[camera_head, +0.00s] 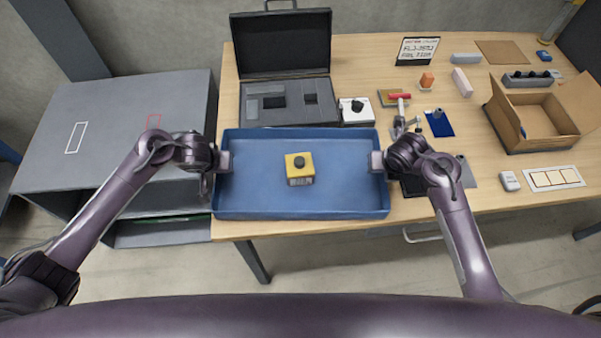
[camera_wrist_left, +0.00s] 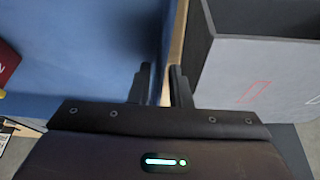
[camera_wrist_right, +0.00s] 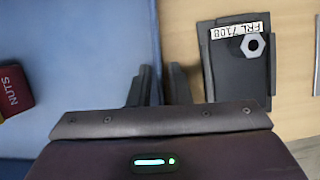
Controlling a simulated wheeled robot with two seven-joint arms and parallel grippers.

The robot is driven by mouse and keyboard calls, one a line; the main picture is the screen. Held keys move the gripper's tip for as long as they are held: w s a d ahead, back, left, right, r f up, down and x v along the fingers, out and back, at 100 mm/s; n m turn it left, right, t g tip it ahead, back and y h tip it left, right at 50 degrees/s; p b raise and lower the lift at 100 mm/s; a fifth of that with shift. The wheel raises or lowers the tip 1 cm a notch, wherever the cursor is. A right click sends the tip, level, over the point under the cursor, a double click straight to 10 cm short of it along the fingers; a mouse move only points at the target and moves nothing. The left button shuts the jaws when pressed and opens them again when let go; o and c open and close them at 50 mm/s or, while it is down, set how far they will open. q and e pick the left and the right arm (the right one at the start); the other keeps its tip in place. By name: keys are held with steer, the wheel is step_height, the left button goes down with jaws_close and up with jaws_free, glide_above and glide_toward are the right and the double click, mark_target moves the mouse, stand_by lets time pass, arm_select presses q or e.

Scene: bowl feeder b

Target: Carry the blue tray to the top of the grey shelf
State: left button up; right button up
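The blue tray (camera_head: 350,203) sits level at the front left of the table, holding a yellow box (camera_head: 299,167) with a black knob. A dark red face marked NUTS (camera_wrist_right: 14,90) shows inside the tray in the right wrist view. My left gripper (camera_head: 222,160) is at the tray's left wall, its fingers (camera_wrist_left: 161,85) close together astride the rim. My right gripper (camera_head: 379,161) is at the right wall, its fingers (camera_wrist_right: 161,85) nearly together on the rim. The grey shelf (camera_head: 110,115) stands left of the table, its flat top bearing white and red outlines.
An open black case (camera_head: 282,60) and a white box with a black knob (camera_head: 356,112) stand behind the tray. A clamp stand (camera_head: 400,115) and a dark pad (camera_wrist_right: 238,65) are close on its right. An open cardboard box (camera_head: 535,120) is farther right. The shelf top is clear.

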arm_select(q)
jaws_close()
arm_select(e)
jaws_close()
arm_select(q)
steer(key=shift+w+r, duration=0.15)
steer(key=shift+r, duration=0.05)
arm_select(e)
steer(key=shift+w+r, duration=0.15)
steer(key=shift+r, duration=0.1)
stand_by(0.6)
